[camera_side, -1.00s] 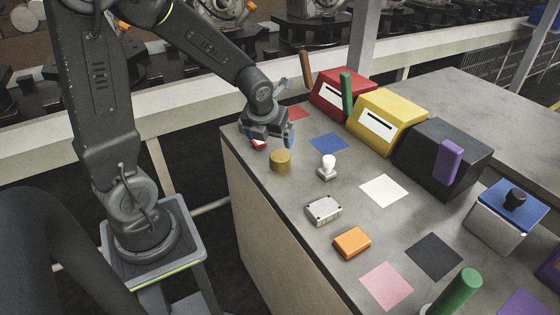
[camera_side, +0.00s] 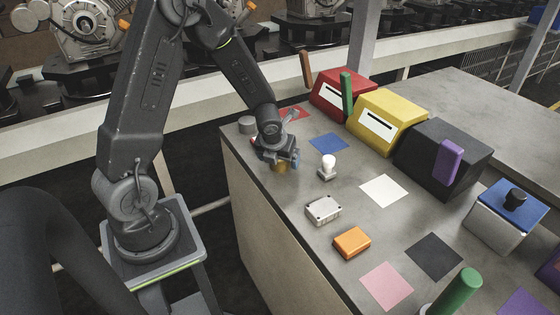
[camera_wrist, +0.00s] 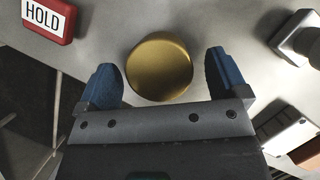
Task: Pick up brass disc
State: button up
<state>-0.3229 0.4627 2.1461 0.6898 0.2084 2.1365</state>
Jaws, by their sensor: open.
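The brass disc (camera_side: 280,168) is a short gold cylinder on the grey table near its left edge. It is partly covered by my gripper (camera_side: 284,160) in the side view. In the wrist view the round gold top of the disc (camera_wrist: 160,62) lies just beyond and between my two blue fingers. My gripper (camera_wrist: 164,76) is open and empty, with a gap on both sides of the disc. The side view does not show clearly how far the fingertips are above the table.
A red HOLD block (camera_wrist: 47,17) lies close by. A white knob on a base (camera_side: 327,168), a grey-white box (camera_side: 323,209) and an orange block (camera_side: 351,242) stand nearby. A grey cylinder (camera_side: 247,124) sits behind. Red, yellow (camera_side: 388,122) and black bins line the back.

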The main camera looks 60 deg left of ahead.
jog(key=shift+f, duration=0.1)
jog(key=c, duration=1.1)
notch_tip(320, 180, up, 10)
jog(key=shift+r, duration=0.1)
